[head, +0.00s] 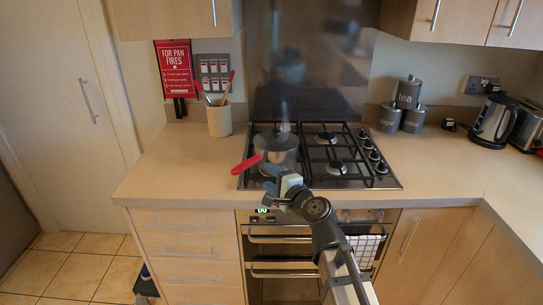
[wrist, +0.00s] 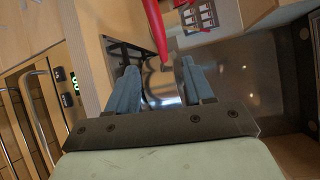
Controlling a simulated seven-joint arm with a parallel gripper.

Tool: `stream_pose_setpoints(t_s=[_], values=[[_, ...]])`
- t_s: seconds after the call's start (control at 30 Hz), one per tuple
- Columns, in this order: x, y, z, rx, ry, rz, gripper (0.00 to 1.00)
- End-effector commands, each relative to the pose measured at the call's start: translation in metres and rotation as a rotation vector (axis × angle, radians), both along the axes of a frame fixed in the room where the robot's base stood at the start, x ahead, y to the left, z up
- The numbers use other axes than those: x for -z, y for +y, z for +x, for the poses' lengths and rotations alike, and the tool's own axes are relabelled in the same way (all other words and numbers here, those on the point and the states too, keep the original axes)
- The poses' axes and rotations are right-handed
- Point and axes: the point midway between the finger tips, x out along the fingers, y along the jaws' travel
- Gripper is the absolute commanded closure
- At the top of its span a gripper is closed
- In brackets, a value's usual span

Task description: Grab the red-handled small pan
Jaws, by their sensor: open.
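The small pan (head: 281,149) stands on the left front of the gas hob, with a faint wisp of steam above it. Its red handle (head: 246,164) points left and toward the front, over the counter edge of the hob. My gripper (head: 271,179) is just in front of the pan in the head view, below and right of the handle. In the wrist view my gripper (wrist: 158,88) has its two blue fingers apart, with nothing between them held. The red handle (wrist: 155,28) shows beyond the fingertips, and part of the shiny pan (wrist: 163,88) shows between the fingers.
The hob (head: 345,172) has black grates close around the pan. A utensil pot (head: 219,121) stands behind left. Canisters (head: 400,112) and a kettle (head: 492,122) stand to the right. The left counter (head: 175,170) is clear. Oven handles (head: 285,239) are below.

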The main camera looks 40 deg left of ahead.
Motion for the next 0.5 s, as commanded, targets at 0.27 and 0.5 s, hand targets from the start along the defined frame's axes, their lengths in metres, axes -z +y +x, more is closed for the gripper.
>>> stream_pose_setpoints(t_s=[0.27,0.5], values=[[0.001,0.009,0.004,0.01,0.05,0.011,0.48],[0.004,0.043,0.011,0.008,0.048,0.01,0.48]])
